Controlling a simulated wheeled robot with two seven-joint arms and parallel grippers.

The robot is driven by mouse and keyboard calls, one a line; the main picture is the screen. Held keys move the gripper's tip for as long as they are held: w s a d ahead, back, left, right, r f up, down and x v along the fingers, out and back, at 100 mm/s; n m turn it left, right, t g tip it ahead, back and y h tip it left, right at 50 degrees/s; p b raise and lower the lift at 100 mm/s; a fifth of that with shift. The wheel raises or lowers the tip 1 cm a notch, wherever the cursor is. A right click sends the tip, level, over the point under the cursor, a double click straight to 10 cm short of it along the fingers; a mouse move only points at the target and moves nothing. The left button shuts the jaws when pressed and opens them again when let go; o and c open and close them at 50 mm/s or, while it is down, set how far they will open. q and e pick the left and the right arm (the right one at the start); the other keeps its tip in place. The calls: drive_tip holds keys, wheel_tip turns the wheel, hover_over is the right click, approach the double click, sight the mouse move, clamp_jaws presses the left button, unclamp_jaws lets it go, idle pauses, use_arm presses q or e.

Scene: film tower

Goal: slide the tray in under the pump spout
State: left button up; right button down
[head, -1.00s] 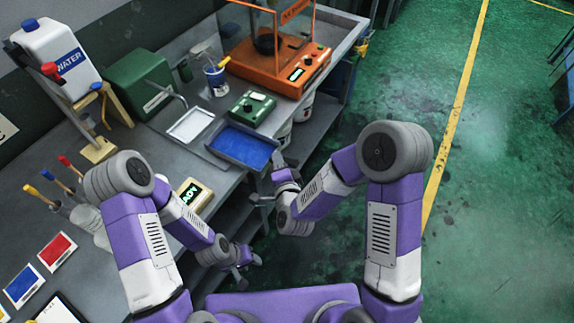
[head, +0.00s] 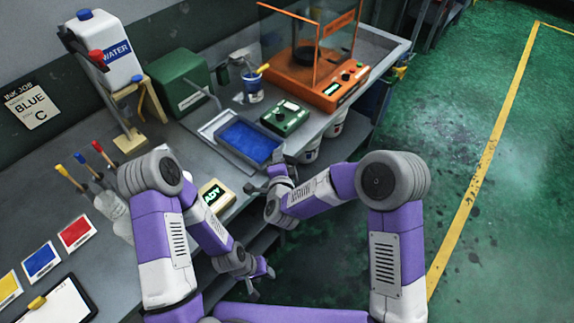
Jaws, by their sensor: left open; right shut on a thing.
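The tray (head: 278,152) is a shallow grey rectangle with a blue inside, lying on the bench. It partly covers a pale pad (head: 208,127) at its left. The green pump box (head: 182,82) stands behind, and its thin grey spout (head: 205,89) reaches toward the tray's far left edge. The spout tip appears at or just outside that edge; I cannot tell exactly. My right gripper (head: 266,181) is shut on the tray's near edge, its fingertips partly hidden. My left gripper (head: 262,280) is open and empty, low in front of the bench, away from the tray.
A green control box (head: 285,118) stands close to the tray's right, with the orange scale (head: 325,85) beyond. A cup (head: 251,86) stands behind. A lit display box (head: 216,195) is at the near left. Bottles, colour cards and a water jug (head: 105,45) fill the left side.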

drive_tip(key=shift+w+a+f+b, duration=0.1)
drive_tip(key=shift+w+a+b, duration=0.1)
drive_tip(key=shift+w+a, duration=0.45)
drive_tip(key=shift+w+a+f+b, duration=0.1)
drive_tip(key=shift+w+a+b, duration=0.25)
drive_tip(key=shift+a, duration=0.45)
drive_tip(key=shift+w+a+f+b, duration=0.1)
drive_tip(key=shift+w+a, duration=0.45)
drive_tip(key=shift+a, duration=0.2)
drive_tip(key=c, duration=0.9)
unclamp_jaws()
drive_tip(key=shift+r, duration=0.1)
drive_tip(key=v, duration=0.7)
drive_tip(key=shift+s+p, duration=0.35)
drive_tip(key=shift+p, duration=0.05)
